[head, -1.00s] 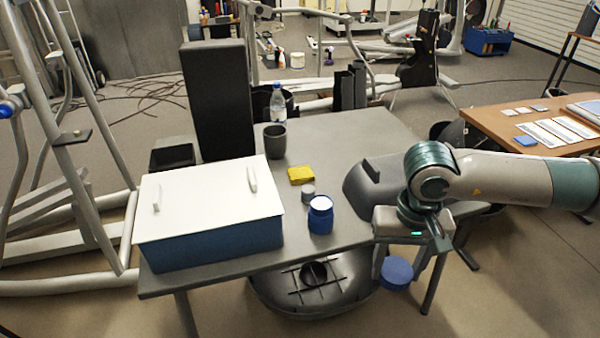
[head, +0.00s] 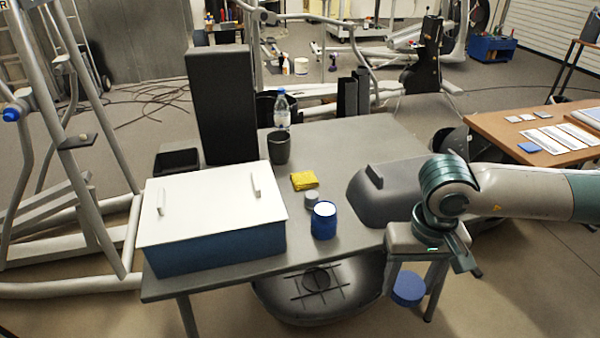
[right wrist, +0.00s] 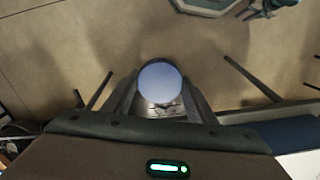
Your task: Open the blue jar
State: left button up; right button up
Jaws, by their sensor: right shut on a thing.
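The blue jar (head: 324,224) stands upright near the front edge of the grey table, with a pale round top and no blue lid on it. My right gripper (head: 410,270) is to the right of the jar, past the table's front edge, pointing down. It is shut on a round blue lid (head: 408,290), held over the floor well apart from the jar. The right wrist view shows the lid (right wrist: 161,84) between the fingers. My left gripper is in no view.
A blue box (head: 215,246) with a white cover stands left of the jar. A grey moulded piece (head: 385,190) lies right of the jar.

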aim_at(324, 222)
jog(key=i+l+u, duration=0.2)
jog(key=u, duration=0.2)
jog(key=i+l+u, duration=0.55)
jog(key=l+u, duration=0.2)
jog(key=i+j, duration=0.1)
jog(key=i, duration=0.4)
